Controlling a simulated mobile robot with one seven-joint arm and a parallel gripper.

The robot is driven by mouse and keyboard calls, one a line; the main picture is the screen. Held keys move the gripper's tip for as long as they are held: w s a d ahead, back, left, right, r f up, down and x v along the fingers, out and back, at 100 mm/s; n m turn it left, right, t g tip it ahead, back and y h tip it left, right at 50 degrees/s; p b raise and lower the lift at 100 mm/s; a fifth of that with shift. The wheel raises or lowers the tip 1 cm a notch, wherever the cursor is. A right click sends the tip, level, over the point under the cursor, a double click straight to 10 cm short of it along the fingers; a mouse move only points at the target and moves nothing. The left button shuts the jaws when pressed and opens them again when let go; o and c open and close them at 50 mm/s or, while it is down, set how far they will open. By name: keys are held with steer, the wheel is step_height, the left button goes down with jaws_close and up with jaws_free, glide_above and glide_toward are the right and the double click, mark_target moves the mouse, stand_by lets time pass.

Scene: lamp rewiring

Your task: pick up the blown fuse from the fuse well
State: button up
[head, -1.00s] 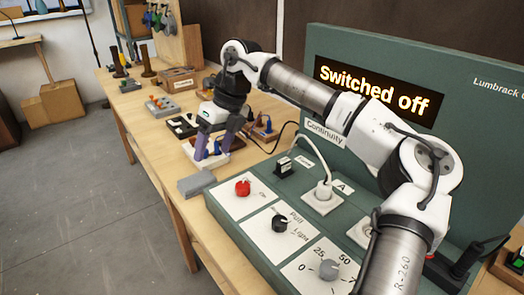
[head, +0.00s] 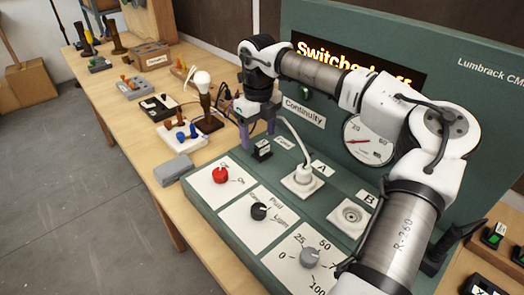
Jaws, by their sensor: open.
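The fuse well (head: 262,150) is a small dark holder on the green panel's sloping top, beside a small label that seems to read "Fuse". A pale patch shows on its top. I cannot make out the blown fuse separately from the holder at this size. My gripper (head: 257,132) is open, with its purple fingers pointing down. It is just above and behind the fuse well in the picture, with nothing seen between the fingers. I cannot tell whether the fingers touch anything.
A white plug with a cable stands in socket A (head: 303,182), right of the well. A red knob (head: 221,175) and a black knob (head: 259,211) are in front. Left are a grey block (head: 174,170) and a lamp (head: 202,85). The panel's display (head: 330,55) stands behind.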

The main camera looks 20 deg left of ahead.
mark_target(260, 142)
steer(key=shift+d+f+p, duration=0.2)
steer(key=shift+f+p, duration=0.65)
steer(key=shift+f, duration=1.5)
steer(key=c, duration=1.1)
steer(key=shift+r, duration=0.15)
